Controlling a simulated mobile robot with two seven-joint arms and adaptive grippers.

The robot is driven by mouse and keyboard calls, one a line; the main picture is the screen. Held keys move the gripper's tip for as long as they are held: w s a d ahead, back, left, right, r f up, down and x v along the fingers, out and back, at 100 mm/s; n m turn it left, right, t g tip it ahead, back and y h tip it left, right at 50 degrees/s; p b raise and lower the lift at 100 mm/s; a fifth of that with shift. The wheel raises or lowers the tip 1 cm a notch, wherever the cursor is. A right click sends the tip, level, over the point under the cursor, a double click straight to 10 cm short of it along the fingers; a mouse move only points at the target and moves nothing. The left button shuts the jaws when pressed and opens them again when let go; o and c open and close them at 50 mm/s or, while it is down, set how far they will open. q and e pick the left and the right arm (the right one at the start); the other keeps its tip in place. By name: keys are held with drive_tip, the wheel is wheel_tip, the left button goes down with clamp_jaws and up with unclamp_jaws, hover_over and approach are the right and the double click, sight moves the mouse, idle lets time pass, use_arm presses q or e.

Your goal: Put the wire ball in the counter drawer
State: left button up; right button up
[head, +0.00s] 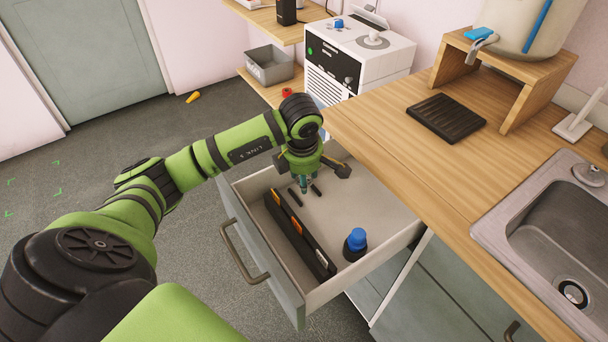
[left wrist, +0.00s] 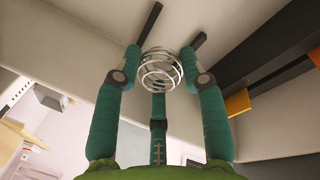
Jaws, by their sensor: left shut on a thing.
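The wire ball (left wrist: 160,70), a small cage of silvery loops, shows in the left wrist view between the teal fingers of my left gripper (left wrist: 160,75), which is shut on it. In the head view my left gripper (head: 309,180) points down inside the open counter drawer (head: 338,213), toward its back; the ball cannot be made out there. The drawer is pulled out under the wooden counter. I cannot tell whether the ball touches the drawer floor. My right gripper is in neither view.
The wooden counter (head: 395,155) carries a black ribbed tray (head: 446,117) and a sink (head: 562,230). A white machine (head: 358,55) stands behind.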

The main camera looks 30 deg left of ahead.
use_arm(q)
drive_tip(key=shift+f+b, duration=0.5)
drive_tip(key=shift+f, duration=0.1)
drive_tip(key=o, duration=0.7)
drive_tip(key=shift+c, duration=0.2)
drive_tip(key=shift+r, duration=0.15)
drive_tip(key=shift+r+p, duration=0.3)
drive_tip(key=shift+p, duration=0.15)
drive_tip(key=shift+r+p, duration=0.5)
drive_tip(key=shift+r, duration=0.1)
drive_tip(key=b+v, duration=0.1)
drive_tip(key=v, duration=1)
drive_tip(key=shift+r, duration=0.1)
